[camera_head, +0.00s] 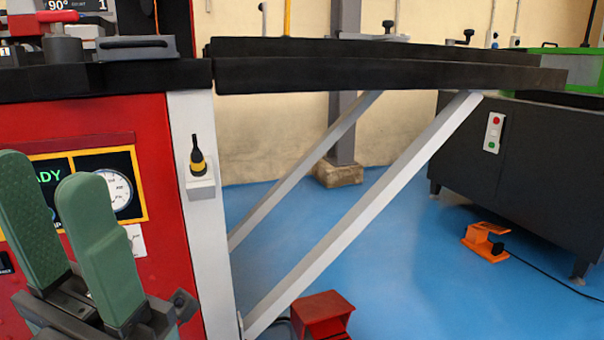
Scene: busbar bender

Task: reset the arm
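My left gripper (48,178) shows at the lower left, in front of the red machine body (160,180). Its two green finger pads point up and stand apart, with nothing seen between them. The gripper covers part of the machine's panel, which has a round gauge (117,191) and a display ending in "ADY". My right gripper is out of view. A long dark support rail (380,76) runs right from the machine on light diagonal braces.
A red foot pedal (321,314) stands on the blue floor below the braces. A dark cabinet (540,160) with buttons is at the right, with an orange pedal (485,242) and its cable near it. Open floor lies between.

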